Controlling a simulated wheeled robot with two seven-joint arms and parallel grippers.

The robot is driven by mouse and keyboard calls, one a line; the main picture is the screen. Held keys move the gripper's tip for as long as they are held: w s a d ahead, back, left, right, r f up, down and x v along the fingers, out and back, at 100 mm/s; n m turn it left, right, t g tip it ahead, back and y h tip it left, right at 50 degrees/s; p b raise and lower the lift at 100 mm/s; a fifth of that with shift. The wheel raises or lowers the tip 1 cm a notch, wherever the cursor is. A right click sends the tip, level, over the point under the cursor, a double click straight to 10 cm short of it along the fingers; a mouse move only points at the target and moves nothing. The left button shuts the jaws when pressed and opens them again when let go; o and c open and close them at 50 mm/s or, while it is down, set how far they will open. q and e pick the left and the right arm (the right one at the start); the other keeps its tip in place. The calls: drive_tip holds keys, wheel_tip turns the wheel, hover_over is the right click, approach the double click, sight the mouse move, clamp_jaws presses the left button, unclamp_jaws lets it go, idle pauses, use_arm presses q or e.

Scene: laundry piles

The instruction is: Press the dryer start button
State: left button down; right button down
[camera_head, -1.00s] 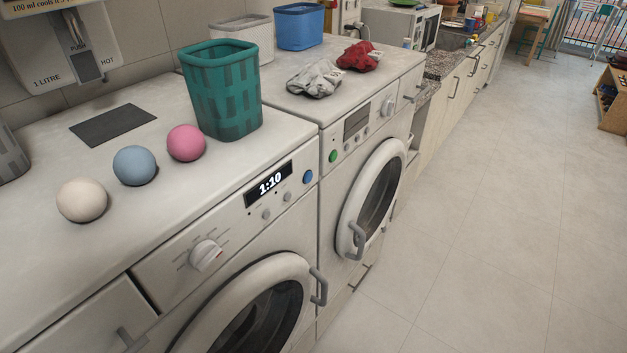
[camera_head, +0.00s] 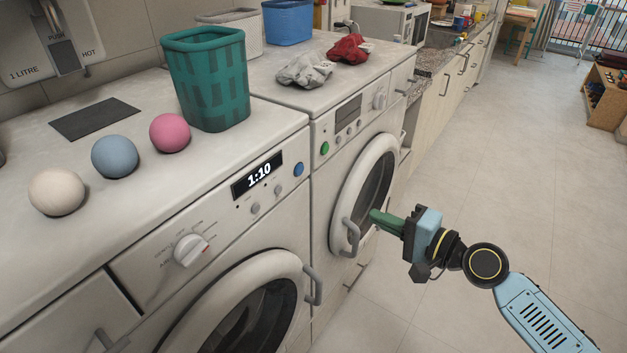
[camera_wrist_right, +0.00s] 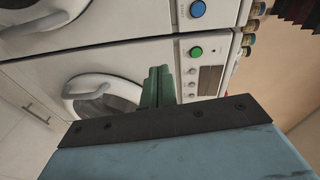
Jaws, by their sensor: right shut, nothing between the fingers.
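Two white front-loading machines stand side by side; I cannot tell from the pictures which is the dryer. The nearer machine (camera_head: 225,222) has a lit display (camera_head: 257,176) reading 1:10 and a blue round button (camera_head: 299,169), also in the right wrist view (camera_wrist_right: 198,9). The farther machine (camera_head: 320,190) has a green round button (camera_head: 325,149), also in the right wrist view (camera_wrist_right: 195,52). My right gripper (camera_head: 376,216) is shut and empty, with green fingers, in front of the farther machine's door and lower than the green button. My left gripper is out of view.
Both round doors (camera_head: 361,195) are closed, with handles (camera_head: 350,237) sticking out. A green basket (camera_head: 206,85), three balls (camera_head: 115,156) and crumpled cloths (camera_head: 305,70) lie on the machine tops. The floor (camera_head: 480,180) to the right is clear.

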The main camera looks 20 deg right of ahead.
sight(300, 170)
wheel_tip(300, 170, up, 6)
drive_tip(key=s+a+y, duration=0.1)
drive_tip(key=a+y, duration=0.1)
drive_tip(key=shift+s+a, duration=0.3)
drive_tip(key=shift+r, duration=0.1)
drive_tip(key=p+x, duration=0.3)
drive_tip(key=x, duration=1.1)
drive_tip(key=shift+r, duration=0.15)
